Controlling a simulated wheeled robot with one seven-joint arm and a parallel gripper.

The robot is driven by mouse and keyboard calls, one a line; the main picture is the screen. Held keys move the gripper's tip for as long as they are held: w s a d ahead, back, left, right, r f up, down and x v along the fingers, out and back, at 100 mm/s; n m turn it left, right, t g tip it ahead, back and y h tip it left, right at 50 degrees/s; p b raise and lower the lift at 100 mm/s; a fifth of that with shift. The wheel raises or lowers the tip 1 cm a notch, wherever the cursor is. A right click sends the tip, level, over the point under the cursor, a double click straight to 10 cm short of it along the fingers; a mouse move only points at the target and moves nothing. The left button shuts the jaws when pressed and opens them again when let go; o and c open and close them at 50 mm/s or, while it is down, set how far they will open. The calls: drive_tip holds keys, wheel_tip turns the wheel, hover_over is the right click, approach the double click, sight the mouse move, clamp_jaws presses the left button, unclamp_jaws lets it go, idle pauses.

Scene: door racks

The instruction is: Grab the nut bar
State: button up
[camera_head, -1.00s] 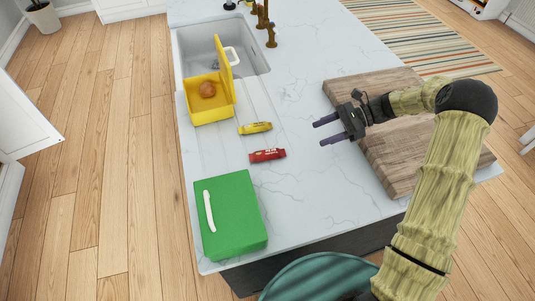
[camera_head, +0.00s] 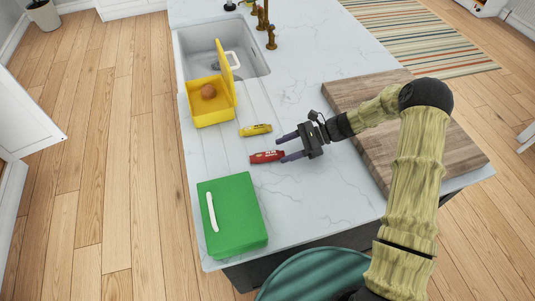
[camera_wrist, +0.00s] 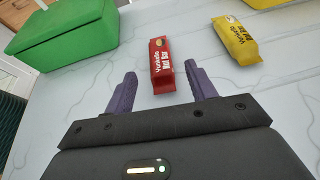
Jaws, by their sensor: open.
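A red wrapped bar (camera_head: 264,157) and a yellow wrapped bar (camera_head: 256,130) lie on the pale counter. I cannot read which one is the nut bar. My gripper (camera_head: 281,149) is open and empty, just right of the two bars, its fingers pointing left. In the wrist view the red bar (camera_wrist: 161,65) lies ahead, lined up between the tips of my gripper (camera_wrist: 160,72). The yellow bar (camera_wrist: 236,39) lies further right in that view, outside the fingers.
A green closed box (camera_head: 235,222) stands at the near left of the counter. An open yellow box (camera_head: 212,119) holding a round brown item stands by the sink (camera_head: 193,45). A wooden board (camera_head: 368,92) lies at right under my arm.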

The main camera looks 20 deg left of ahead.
sight(271, 154)
drive_tip(key=shift+s+a+p, duration=0.3)
drive_tip(key=shift+a+p, duration=0.2)
drive_tip(key=p+x, duration=0.1)
drive_tip(key=x, duration=0.2)
drive_tip(key=shift+a+f+p, duration=0.1)
drive_tip(key=shift+a+p, duration=0.15)
drive_tip(key=shift+p, duration=0.1)
drive_tip(key=shift+s+a+f, duration=0.1)
drive_tip(key=shift+a+f, duration=0.1)
drive_tip(key=shift+f, duration=0.05)
drive_tip(key=c, duration=1.1)
drive_tip(key=shift+o, duration=0.2)
drive_tip(key=shift+r, duration=0.1)
